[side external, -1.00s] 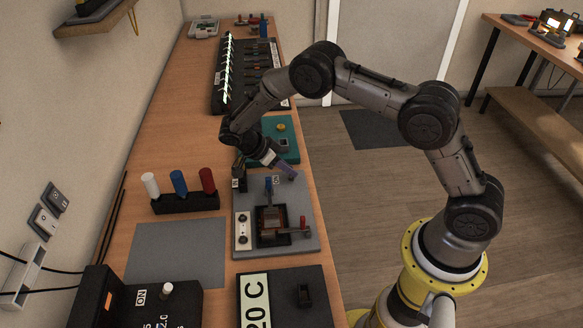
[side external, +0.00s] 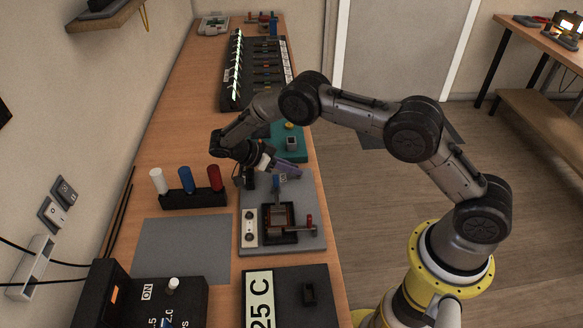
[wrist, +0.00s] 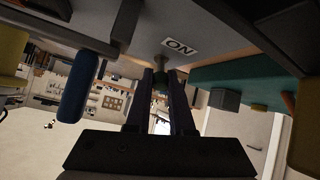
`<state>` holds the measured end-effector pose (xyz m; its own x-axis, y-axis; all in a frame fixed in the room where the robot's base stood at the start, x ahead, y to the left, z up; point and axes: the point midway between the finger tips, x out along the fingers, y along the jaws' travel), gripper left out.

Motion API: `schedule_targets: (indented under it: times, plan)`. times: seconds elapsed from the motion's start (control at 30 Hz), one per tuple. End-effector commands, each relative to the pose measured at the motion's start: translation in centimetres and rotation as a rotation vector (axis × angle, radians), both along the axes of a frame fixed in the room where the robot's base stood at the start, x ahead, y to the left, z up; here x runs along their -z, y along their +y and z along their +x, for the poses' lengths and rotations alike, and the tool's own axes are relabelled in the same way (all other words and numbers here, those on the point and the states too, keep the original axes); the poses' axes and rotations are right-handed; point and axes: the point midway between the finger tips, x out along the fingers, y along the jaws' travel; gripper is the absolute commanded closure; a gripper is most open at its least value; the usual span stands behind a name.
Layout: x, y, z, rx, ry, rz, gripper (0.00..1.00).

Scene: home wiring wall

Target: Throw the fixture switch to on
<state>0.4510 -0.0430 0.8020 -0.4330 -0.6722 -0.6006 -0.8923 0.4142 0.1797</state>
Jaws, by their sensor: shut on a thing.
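The grey fixture plate (side external: 312,234) lies on the bench and carries a framed part, a blue handle (side external: 277,183) and a red handle (side external: 309,221). Its small switch lever (wrist: 163,63) shows in the wrist view beside a white ON label (wrist: 180,47). My gripper (side external: 297,173) is at the plate's far edge in the side view. In the wrist view, my gripper (wrist: 160,82) has its fingers close together around the lever's end, shut on it. The fingers hide the lever's tip and, in the side view, the lever. The blue handle (wrist: 80,86) is left of the fingers there.
A teal board (side external: 297,153) lies just beyond the plate. A black rack with white, blue and red handles (side external: 196,200) stands left. A black box reading 25 C (side external: 290,300) is nearer the camera. A grey mat (side external: 183,250) is bare.

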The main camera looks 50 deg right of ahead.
Motion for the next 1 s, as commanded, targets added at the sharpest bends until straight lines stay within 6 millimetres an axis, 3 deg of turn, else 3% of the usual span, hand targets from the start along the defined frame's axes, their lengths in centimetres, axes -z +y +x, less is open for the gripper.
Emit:
schedule_targets:
  times: [0.03,0.07,0.2,0.5,0.67,0.77,1.0]
  plan:
    - [0.0,0.0,0.0,-0.001,-0.001,0.0,1.0]
    - [0.0,0.0,0.0,-0.001,0.0,0.001,0.74]
    - [0.0,0.0,0.0,-0.001,-0.001,0.001,0.49]
    - [-0.1,0.1,0.0,-0.001,-0.001,0.001,0.49]
    - [-0.9,1.0,0.7,-0.003,-0.003,0.002,0.49]
    - [-1.9,2.2,1.5,-0.003,-0.005,0.002,0.49]
    - [-6.4,2.0,1.3,-0.001,-0.003,0.001,0.49]
